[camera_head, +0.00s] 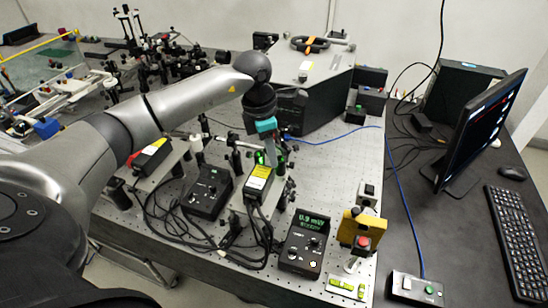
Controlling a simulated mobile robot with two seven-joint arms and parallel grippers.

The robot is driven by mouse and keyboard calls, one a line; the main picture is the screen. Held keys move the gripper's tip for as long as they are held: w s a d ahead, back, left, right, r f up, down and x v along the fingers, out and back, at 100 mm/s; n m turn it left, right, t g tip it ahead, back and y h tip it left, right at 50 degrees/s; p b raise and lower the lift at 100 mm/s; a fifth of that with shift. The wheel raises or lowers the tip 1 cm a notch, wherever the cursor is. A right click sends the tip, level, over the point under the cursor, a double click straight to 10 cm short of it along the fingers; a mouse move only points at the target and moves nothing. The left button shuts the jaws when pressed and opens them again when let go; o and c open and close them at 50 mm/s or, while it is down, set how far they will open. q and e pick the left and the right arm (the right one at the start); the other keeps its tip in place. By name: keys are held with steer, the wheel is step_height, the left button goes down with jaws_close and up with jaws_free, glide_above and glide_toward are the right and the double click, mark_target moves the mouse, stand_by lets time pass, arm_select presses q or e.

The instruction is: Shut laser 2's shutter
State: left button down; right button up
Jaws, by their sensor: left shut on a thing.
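My left gripper (272,161) reaches down from above at the front end of a laser with a yellow-labelled top (259,178). Its fingers are shut on a small part there, which looks like that laser's shutter; the part is mostly hidden by the fingers. Green shows at the laser's front beside the fingertips. I cannot read which laser is number 2. My right gripper is not in view.
A black meter (302,242) with a green display reading about 0.9 mW and a black controller (207,192) stand at the front. A yellow box with a red button (361,228) is at the bench's right corner. Cables, a large grey housing (317,75) and a monitor (484,128) surround the area.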

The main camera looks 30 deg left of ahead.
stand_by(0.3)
arm_select(q)
steer(key=c, duration=0.8)
jaws_free()
steer(key=shift+c, duration=0.2)
step_height(320, 180, up, 15)
steer(key=s+a, duration=0.1)
steer(key=shift+s+a, duration=0.4)
